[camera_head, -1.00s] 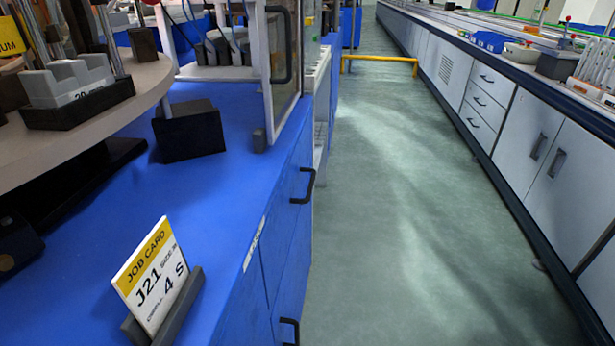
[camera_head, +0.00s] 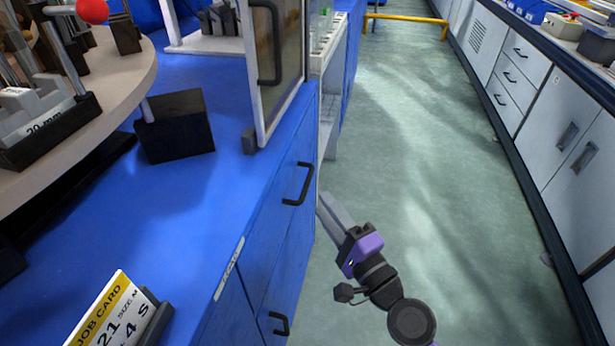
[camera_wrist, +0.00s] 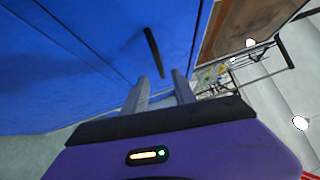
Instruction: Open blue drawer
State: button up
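The blue bench front (camera_head: 262,240) has a black upper handle (camera_head: 299,184) and a black lower handle (camera_head: 279,323). The blue drawer face looks closed. My gripper (camera_head: 326,202), purple and dark with grey fingers, is over the aisle, just right of and slightly below the upper handle. In the wrist view, my gripper (camera_wrist: 160,77) has its two fingers apart with nothing between them. A black handle (camera_wrist: 153,52) shows ahead of the fingertips on the blue front (camera_wrist: 85,65), with no visible contact.
A job card (camera_head: 110,315) in a dark stand, a black block (camera_head: 175,127) and a round turntable (camera_head: 135,80) are on the blue bench. A framed glass door (camera_head: 277,65) stands above the bench edge. The green aisle floor (camera_head: 440,200) is clear, with white cabinets (camera_head: 575,140) opposite.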

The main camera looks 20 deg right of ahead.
aim_at(307, 183)
jog(key=w, duration=0.2)
jog(key=w+a, duration=0.1)
jog(key=w, duration=0.2)
jog(key=w+r+p, duration=0.1)
jog(key=w, duration=0.1)
jog(key=shift+w+a, duration=0.25)
jog(key=shift+w, duration=0.05)
grip_shut()
dwell(1.3)
